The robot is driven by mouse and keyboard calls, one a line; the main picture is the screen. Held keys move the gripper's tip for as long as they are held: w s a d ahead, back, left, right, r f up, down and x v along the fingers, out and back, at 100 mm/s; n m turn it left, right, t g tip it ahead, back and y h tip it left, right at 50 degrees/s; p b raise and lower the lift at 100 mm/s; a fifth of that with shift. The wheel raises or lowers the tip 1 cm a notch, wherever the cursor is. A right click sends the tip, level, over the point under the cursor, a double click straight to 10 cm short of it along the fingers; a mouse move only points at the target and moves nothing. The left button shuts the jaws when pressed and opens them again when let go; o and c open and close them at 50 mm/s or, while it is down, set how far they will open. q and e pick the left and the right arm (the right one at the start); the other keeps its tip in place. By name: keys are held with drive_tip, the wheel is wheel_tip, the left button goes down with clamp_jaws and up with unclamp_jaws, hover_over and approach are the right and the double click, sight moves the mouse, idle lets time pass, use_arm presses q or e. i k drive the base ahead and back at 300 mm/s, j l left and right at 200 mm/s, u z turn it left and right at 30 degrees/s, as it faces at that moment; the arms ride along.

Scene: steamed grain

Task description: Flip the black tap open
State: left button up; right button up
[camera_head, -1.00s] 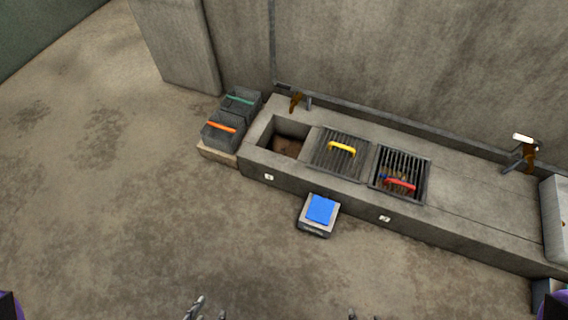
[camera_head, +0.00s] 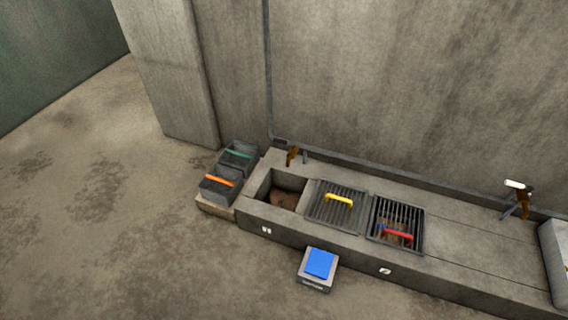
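A brown tap (camera_head: 292,156) with a small dark grey piece (camera_head: 305,157) beside it stands at the back left of the long concrete counter (camera_head: 470,240), behind the open basin. The dark piece may be its handle; it is too small to tell its position. A second brown tap (camera_head: 523,203) with a white handle (camera_head: 515,184) stands at the back right. Neither gripper shows in the head view now, and no gripper is seen touching either tap.
The open basin (camera_head: 287,182) holds something brown. Two grates carry a yellow handle (camera_head: 339,198) and a red handle (camera_head: 398,236). Dark bins (camera_head: 219,187) stand at the counter's left end. A blue-topped box (camera_head: 318,264) stands in front. The floor at left is clear.

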sight(293, 144)
drive_tip(key=i+j+u, duration=0.25)
drive_tip(key=i, duration=0.45)
drive_tip(key=i+j+u, duration=0.1)
drive_tip(key=i+u, duration=0.15)
drive_tip(key=i, duration=0.45)
